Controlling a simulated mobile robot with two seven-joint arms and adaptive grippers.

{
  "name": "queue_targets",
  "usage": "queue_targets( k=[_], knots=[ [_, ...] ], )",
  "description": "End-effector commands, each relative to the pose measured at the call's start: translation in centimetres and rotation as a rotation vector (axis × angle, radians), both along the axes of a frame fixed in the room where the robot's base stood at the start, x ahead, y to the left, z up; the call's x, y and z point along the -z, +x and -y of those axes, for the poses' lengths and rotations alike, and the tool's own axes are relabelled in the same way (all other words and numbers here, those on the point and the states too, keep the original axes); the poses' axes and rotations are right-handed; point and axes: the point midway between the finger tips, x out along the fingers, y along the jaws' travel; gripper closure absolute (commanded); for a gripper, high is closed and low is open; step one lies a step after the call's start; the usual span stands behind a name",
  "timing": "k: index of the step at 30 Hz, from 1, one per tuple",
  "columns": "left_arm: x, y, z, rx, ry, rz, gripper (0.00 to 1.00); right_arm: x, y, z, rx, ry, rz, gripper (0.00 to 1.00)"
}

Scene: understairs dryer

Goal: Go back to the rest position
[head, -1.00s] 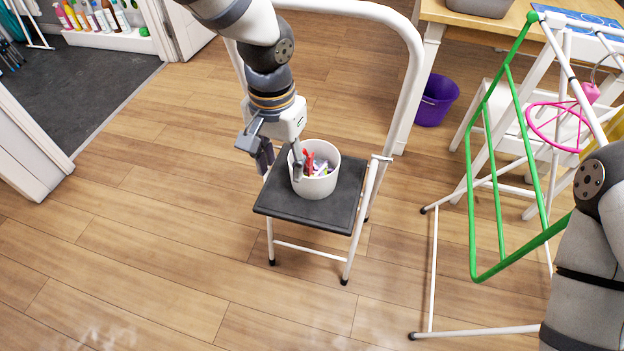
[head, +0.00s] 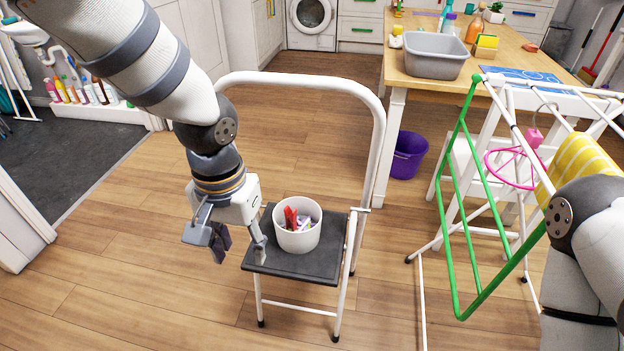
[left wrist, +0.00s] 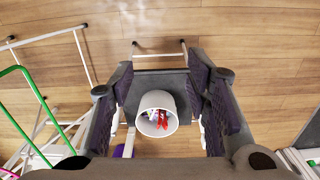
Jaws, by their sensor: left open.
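My left gripper (head: 238,246) is open and empty, at the left edge of the step stool's black top (head: 312,266). A white bucket (head: 299,240) with red and pale small items in it stands upright on that top, just right of the gripper and apart from it. In the left wrist view the gripper's fingers (left wrist: 160,95) are spread wide, with the bucket (left wrist: 157,124) seen between and beyond them. My right arm shows at the right edge of the head view. Its gripper is out of view.
A green and white drying rack (head: 462,210) stands at the right, with a pink hoop hanger (head: 515,168) and a yellow striped cloth (head: 578,160). A purple bucket (head: 407,156) sits under the wooden table (head: 405,72). The stool's white handrail (head: 300,80) rises behind. Floor in front is clear.

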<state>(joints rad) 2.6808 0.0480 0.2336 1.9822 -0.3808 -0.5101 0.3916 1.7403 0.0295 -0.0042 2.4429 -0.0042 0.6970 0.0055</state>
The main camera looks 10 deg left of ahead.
Motion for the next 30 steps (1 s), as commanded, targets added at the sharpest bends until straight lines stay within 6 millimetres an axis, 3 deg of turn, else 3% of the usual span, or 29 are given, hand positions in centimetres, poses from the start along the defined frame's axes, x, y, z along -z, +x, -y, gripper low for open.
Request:
queue_targets(
  k=[2, 5, 8, 9, 12, 15, 18, 21, 30],
  knots=[
    [0.2, -0.1, 0.0, 0.000, -0.002, -0.002, 0.57, -0.2, 0.3, -0.1, 0.010, 0.002, 0.007, 0.60],
    [4.4, -3.0, 0.3, -0.010, -0.049, -0.056, 0.57, -0.3, 0.4, -0.1, 0.008, 0.002, 0.012, 0.60],
    [11.1, -9.4, 0.3, -0.051, -0.113, -0.126, 0.57, -0.6, 0.6, -0.1, 0.008, 0.002, 0.019, 0.60],
    [13.5, -12.5, 0.0, -0.074, -0.125, -0.149, 0.57, -0.7, 0.7, -0.1, 0.008, 0.001, 0.023, 0.60],
    [17.4, -20.1, -1.7, -0.122, -0.108, -0.186, 0.57, -0.9, 0.9, -0.1, 0.008, 0.002, 0.031, 0.60],
    [18.9, -26.1, -3.8, -0.141, -0.054, -0.203, 0.57, -1.0, 1.1, -0.1, 0.008, 0.002, 0.037, 0.60],
    [19.2, -29.5, -5.4, -0.137, -0.007, -0.209, 0.57, -1.1, 1.2, -0.1, 0.008, 0.002, 0.040, 0.60],
    [19.2, -30.7, -6.0, -0.133, 0.012, -0.209, 0.57, -1.1, 1.2, -0.1, 0.008, 0.002, 0.040, 0.60],
    [19.2, -30.6, -6.0, -0.133, 0.013, -0.206, 0.57, -1.1, 1.2, -0.1, 0.008, 0.002, 0.039, 0.60]
  ],
)
